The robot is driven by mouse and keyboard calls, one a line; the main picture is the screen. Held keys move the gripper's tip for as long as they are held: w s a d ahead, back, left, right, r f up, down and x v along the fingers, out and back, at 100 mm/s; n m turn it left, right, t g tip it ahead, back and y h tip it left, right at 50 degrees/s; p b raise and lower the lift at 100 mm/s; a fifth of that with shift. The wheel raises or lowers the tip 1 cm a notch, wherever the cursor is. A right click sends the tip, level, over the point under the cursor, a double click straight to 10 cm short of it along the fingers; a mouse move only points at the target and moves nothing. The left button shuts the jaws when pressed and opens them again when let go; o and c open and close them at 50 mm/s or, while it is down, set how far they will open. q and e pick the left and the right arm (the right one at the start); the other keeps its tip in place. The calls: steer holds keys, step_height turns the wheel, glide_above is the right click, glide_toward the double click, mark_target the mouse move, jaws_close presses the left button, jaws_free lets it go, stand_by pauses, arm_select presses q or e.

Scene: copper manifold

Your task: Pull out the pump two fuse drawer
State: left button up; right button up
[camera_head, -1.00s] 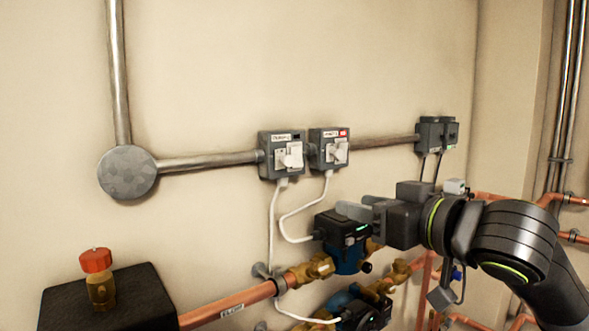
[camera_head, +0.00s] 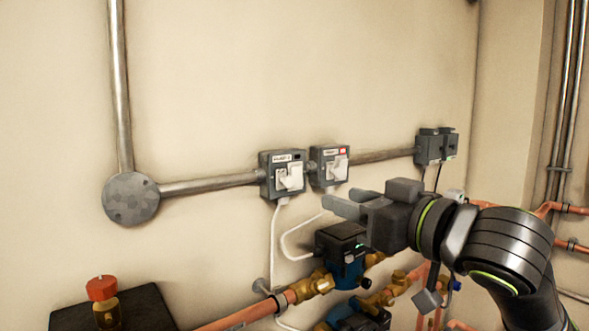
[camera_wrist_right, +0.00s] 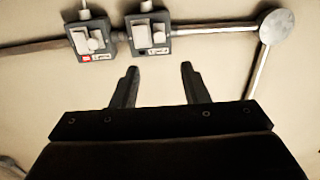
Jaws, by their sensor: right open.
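Two grey fuse boxes are side by side on the wall: the left box (camera_head: 283,175) with a black mark, and the right box (camera_head: 330,166) with a red mark. Each has a white drawer-like front piece, the left one (camera_head: 290,178) and the right one (camera_head: 338,168). The labels are too blurred to read surely. My right gripper (camera_head: 340,198) is open and empty, just below and right of the boxes. In the wrist view, the red-marked box (camera_wrist_right: 91,40) and the other box (camera_wrist_right: 150,37) appear upside down beyond my open fingers (camera_wrist_right: 158,70). My left gripper is not in view.
Metal conduit (camera_head: 210,184) joins the boxes to a round junction box (camera_head: 131,198). White cables hang beneath the boxes to blue-and-black pumps (camera_head: 343,245) under my right gripper. Another grey box pair (camera_head: 436,145) is farther right. The wall above is clear.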

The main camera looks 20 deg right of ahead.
mark_target(290, 182)
steer(key=p+x, duration=0.6)
steer(key=x, duration=0.7)
steer(key=shift+w, duration=0.1)
steer(key=shift+c, duration=0.4)
jaws_close()
